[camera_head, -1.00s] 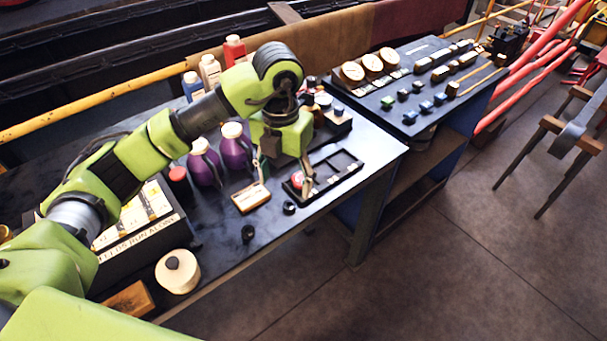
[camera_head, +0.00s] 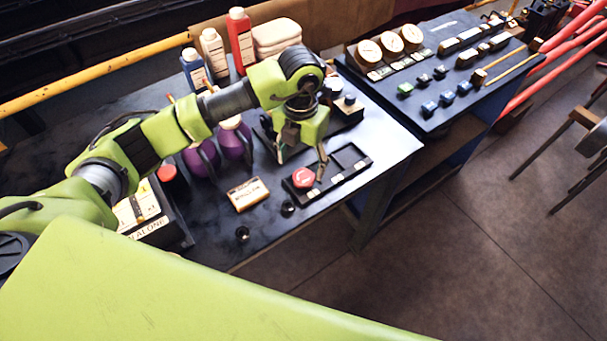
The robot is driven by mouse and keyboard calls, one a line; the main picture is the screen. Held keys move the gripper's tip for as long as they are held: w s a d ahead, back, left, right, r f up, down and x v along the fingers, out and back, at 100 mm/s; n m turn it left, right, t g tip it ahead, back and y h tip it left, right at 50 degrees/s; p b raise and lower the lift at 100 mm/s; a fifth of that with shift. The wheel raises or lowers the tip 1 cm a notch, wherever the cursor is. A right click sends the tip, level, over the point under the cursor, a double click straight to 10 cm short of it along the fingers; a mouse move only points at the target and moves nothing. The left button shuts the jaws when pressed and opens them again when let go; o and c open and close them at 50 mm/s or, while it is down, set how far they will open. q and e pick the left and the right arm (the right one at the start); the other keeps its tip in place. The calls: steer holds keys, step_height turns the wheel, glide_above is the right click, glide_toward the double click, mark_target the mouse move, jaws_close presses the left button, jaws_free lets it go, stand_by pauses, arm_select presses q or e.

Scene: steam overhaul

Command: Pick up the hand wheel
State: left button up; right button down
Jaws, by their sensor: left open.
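A small red round piece, which looks like the hand wheel (camera_head: 304,177), sits in the left compartment of a black divided tray (camera_head: 346,178) on the dark bench. My left gripper (camera_head: 300,170) points down over the tray's left end. Its fingers are open, one behind and left of the red wheel, the other just right of it. I cannot tell whether either finger touches the wheel. My right gripper is not in view.
A second bench with gauges (camera_head: 390,44) stands to the right. The bench front is mostly clear.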

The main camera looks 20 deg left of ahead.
mark_target(303, 177)
arm_select(q)
steer(key=shift+w+f, duration=0.1)
steer(key=shift+f, duration=0.5)
steer(key=shift+w+f, duration=0.2)
steer(key=shift+f, duration=0.15)
steer(key=shift+w+d+f+p, duration=0.1)
steer(key=shift+w+f+p, duration=0.05)
steer(key=shift+f+p, duration=0.45)
steer(key=shift+w+f+p, duration=0.1)
steer(key=shift+f+p, duration=0.4)
steer(key=shift+p, duration=0.05)
step_height(303, 177, down, 2)
steer(key=shift+f+p, duration=0.2)
steer(key=shift+p, duration=0.15)
steer(key=shift+w+f, duration=0.1)
steer(key=shift+f, duration=0.25)
steer(key=c, duration=1.4)
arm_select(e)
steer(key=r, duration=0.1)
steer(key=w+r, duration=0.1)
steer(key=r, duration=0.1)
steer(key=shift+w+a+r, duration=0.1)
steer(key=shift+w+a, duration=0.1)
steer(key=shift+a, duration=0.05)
